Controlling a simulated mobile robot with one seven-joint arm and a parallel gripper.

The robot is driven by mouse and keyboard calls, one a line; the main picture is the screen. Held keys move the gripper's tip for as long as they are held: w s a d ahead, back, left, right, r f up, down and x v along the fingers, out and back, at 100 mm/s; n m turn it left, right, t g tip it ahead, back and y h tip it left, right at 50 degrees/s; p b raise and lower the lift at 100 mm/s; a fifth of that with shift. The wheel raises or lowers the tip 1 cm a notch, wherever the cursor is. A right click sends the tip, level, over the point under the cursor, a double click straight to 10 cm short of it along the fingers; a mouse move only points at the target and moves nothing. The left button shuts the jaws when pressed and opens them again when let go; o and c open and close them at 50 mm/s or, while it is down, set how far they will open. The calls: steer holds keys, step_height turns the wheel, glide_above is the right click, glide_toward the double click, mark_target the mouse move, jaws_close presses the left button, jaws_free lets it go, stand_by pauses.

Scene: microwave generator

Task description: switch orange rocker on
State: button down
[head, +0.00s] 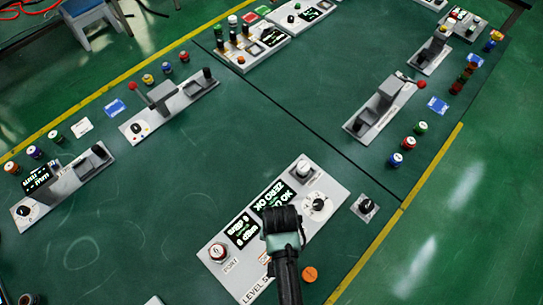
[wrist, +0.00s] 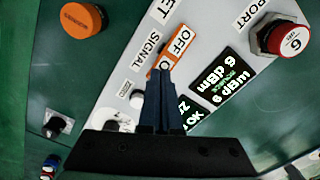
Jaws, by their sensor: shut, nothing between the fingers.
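The orange rocker (wrist: 180,42) is a small switch with an orange frame and a white face lettered OFF and ON, on a light grey panel (wrist: 125,75). In the head view only a sliver of the orange rocker (head: 264,257) shows beside my arm. My gripper (wrist: 160,76) is shut and empty, its dark fingers together. In the wrist view the fingertips overlap the ON end of the rocker; I cannot tell whether they touch it. In the head view my gripper (head: 281,222) is over the panel and its fingertips are hidden.
Two dark displays (wrist: 222,82) with green text are beside the rocker. A red-and-white PORT knob (wrist: 285,38) stands at the panel's end. An orange round cap (wrist: 83,20) is off the panel's edge. Other consoles (head: 170,105) stand farther off on the green table.

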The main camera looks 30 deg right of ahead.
steer(key=shift+f+b, duration=0.4)
steer(key=shift+f, duration=0.2)
step_height(320, 180, up, 7)
steer(key=p, duration=0.7)
steer(key=shift+r+p, duration=0.1)
steer(key=shift+p, duration=0.25)
